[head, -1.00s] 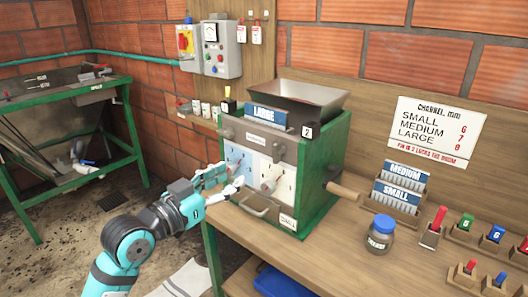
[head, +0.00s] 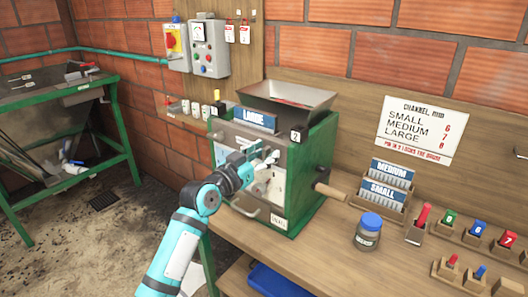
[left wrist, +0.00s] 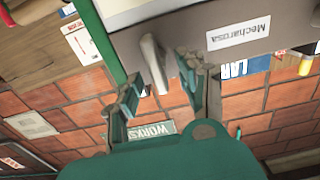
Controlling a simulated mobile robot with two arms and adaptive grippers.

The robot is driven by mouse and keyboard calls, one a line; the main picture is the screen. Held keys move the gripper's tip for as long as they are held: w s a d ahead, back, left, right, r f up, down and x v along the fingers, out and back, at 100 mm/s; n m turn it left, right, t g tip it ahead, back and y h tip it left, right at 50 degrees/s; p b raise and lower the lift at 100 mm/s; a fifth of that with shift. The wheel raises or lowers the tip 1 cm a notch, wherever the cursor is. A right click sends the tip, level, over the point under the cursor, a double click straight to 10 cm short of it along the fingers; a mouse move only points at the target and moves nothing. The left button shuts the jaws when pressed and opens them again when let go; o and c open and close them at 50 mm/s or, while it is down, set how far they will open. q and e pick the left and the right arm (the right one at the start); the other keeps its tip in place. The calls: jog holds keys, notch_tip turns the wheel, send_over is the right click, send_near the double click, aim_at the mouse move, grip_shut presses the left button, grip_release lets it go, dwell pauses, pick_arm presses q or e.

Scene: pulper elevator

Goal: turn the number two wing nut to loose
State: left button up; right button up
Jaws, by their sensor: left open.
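The pulper (head: 316,165) has green sides and a grey front. A pale wing-nut-like part (head: 262,177) shows on its front, partly behind my gripper; I cannot read its number. My left gripper (head: 265,155) is open in front of the upper right part of that front. In the left wrist view, a pale upright piece (left wrist: 153,62), likely a wing of a nut, stands between or just beyond the spread fingers of my left gripper (left wrist: 162,90). I cannot tell whether they touch it. My right gripper is not in view.
A hopper (head: 287,97) tops the pulper, with a wooden handle (head: 331,191) at its right side. A jar with a blue lid (head: 369,230), comb racks and coloured pegs stand on the bench (head: 310,255). A switch box (head: 208,48) hangs on the wall.

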pick_arm(q)
jog(key=shift+w, duration=0.1)
grip_shut()
jog(key=shift+n, duration=0.4)
jog(key=shift+w+a+n+p, duration=0.1)
jog(key=shift+n+p, duration=0.55)
jog(key=shift+n, duration=0.45)
jog(key=shift+w+a+f+n+p, duration=0.15)
jog(key=shift+n+p, duration=0.75)
jog(key=shift+n, duration=1.55)
jog(key=shift+w+a+f+n+p, duration=0.2)
jog(key=shift+n+p, duration=0.7)
jog(key=shift+n, duration=1.5)
jog(key=shift+s+a+f+n+p, duration=0.25)
jog(key=shift+n+p, duration=0.65)
jog(key=shift+n, duration=1.55)
jog(key=shift+w+d, duration=0.1)
jog(key=shift+w, duration=0.15)
